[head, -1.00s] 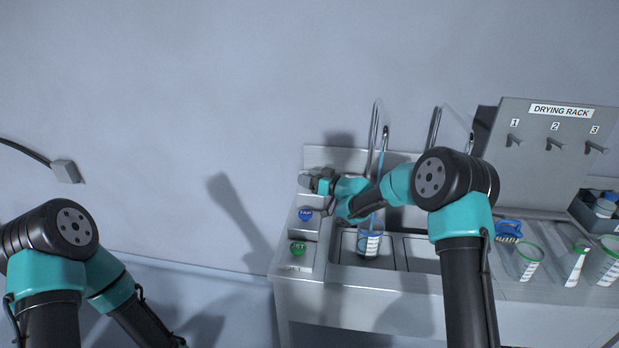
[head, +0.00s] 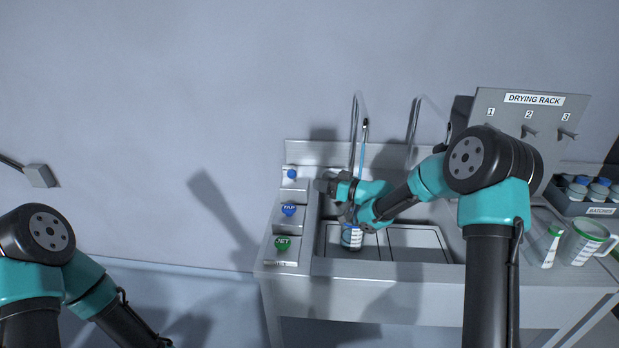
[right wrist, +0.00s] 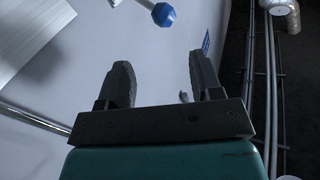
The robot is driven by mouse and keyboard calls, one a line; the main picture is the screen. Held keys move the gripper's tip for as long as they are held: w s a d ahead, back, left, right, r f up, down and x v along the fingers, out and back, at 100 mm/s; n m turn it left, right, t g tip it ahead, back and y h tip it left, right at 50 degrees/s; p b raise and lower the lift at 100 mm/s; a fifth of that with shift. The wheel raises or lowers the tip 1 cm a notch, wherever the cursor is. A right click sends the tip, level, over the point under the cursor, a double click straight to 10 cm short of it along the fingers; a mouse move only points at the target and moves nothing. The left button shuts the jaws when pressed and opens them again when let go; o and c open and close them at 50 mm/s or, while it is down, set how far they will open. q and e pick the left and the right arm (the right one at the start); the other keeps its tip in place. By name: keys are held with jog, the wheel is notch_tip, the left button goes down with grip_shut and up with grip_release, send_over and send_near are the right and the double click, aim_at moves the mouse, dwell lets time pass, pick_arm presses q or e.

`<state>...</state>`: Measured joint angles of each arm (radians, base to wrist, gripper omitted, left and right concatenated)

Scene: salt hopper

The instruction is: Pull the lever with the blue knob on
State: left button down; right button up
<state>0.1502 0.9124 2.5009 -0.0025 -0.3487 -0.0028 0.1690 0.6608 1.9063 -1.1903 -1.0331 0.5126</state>
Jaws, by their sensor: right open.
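The lever's blue knob (head: 292,174) stands on a panel at the back left of the sink unit. My right gripper (head: 322,184) is just right of the knob, open and apart from it. In the right wrist view the blue knob (right wrist: 163,14), on a short pale stem, is at the top, beyond the two spread fingertips (right wrist: 158,72). Nothing is between the fingers. My left arm enters at lower left, with its gripper out of frame.
A blue TAP button (head: 289,210) and green JET button (head: 282,243) sit in front of the knob. A thin light-blue streak (head: 362,150) hangs from the left faucet above a container (head: 351,237) in the sink. The drying rack (head: 532,112) is at right.

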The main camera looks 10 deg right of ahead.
jog(key=shift+v, duration=2.7)
